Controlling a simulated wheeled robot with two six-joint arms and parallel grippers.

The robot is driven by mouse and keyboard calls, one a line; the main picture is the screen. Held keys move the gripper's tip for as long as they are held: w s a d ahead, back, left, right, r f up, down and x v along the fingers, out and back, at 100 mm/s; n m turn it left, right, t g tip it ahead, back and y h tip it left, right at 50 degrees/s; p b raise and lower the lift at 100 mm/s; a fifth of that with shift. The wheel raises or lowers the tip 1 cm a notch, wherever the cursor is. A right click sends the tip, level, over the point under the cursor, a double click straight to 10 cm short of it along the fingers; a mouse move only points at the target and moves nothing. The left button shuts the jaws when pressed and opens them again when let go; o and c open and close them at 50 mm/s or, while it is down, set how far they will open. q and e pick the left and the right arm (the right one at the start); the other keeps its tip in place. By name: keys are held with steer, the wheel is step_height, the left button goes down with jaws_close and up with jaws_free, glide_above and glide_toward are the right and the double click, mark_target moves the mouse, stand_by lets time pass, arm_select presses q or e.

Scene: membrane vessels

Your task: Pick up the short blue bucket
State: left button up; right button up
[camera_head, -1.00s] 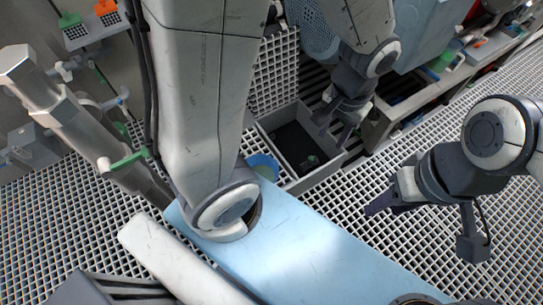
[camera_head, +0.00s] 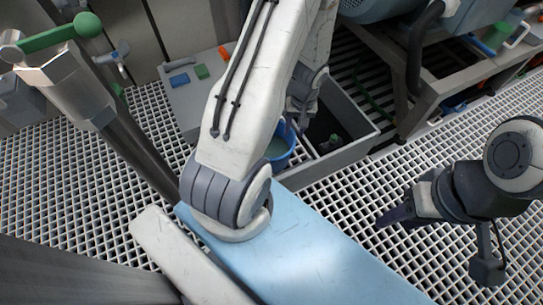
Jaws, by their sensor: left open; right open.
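My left gripper (camera_head: 300,122) is open and points down near the bucket's far right rim, close to the bin's edge. The arm covers part of it, and I cannot tell whether it touches the bucket. My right gripper (camera_head: 385,219) is open and empty above the floor on the right, well away from the bucket.
The grey bin (camera_head: 352,154) holds a small green object (camera_head: 334,139). A grey surface at the back left carries a green block (camera_head: 202,72). A bench (camera_head: 437,82) stands at right. Metal pipework with a green handle (camera_head: 60,36) rises at left. Floor around my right gripper is clear.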

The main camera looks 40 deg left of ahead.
mark_target(291, 145)
arm_select(q)
step_height(291, 145, down, 4)
steer(key=shift+s+a+b, duration=0.1)
steer(key=shift+b, duration=0.85)
step_height(291, 145, down, 5)
steer(key=b, duration=0.3)
steer(key=shift+s+a+b, duration=0.1)
steer(key=shift+b, duration=0.3)
jaws_close()
